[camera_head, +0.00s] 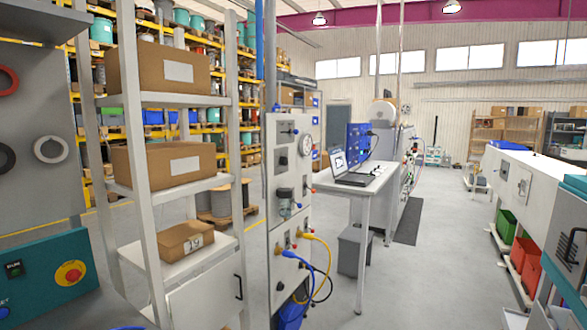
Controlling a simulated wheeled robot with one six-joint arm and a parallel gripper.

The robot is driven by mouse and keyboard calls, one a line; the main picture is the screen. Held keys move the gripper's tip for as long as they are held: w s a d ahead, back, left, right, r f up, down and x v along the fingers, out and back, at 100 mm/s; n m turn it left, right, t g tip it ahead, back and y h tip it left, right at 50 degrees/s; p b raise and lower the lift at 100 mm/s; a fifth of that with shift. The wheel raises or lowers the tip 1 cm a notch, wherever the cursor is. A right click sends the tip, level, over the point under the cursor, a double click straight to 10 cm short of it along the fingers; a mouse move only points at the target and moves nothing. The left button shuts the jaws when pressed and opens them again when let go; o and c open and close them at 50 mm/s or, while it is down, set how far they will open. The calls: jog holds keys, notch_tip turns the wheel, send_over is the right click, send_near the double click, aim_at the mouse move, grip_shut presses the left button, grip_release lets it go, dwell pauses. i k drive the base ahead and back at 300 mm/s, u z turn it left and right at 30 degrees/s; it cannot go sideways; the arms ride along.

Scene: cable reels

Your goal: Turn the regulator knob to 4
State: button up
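A tall light-grey panel (291,225) stands near the middle of the head view and carries pneumatic parts. A round white gauge (306,146) sits at its upper right. A small dark knob-like part (283,160) is left of and below the gauge. A dark-topped unit with a clear bowl (285,209) is lower down. I cannot tell for sure which part is the regulator knob, and no number or setting is readable. My gripper is not in view.
A shelf rack with cardboard boxes (170,165) stands left of the panel. Blue and yellow hoses (318,240) hang from the panel's lower part. Grey floor (430,265) is open at right of centre.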

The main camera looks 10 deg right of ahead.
aim_at(284, 160)
jog(key=z, duration=0.45)
jog(key=i, duration=1.6)
jog(key=u, duration=0.35)
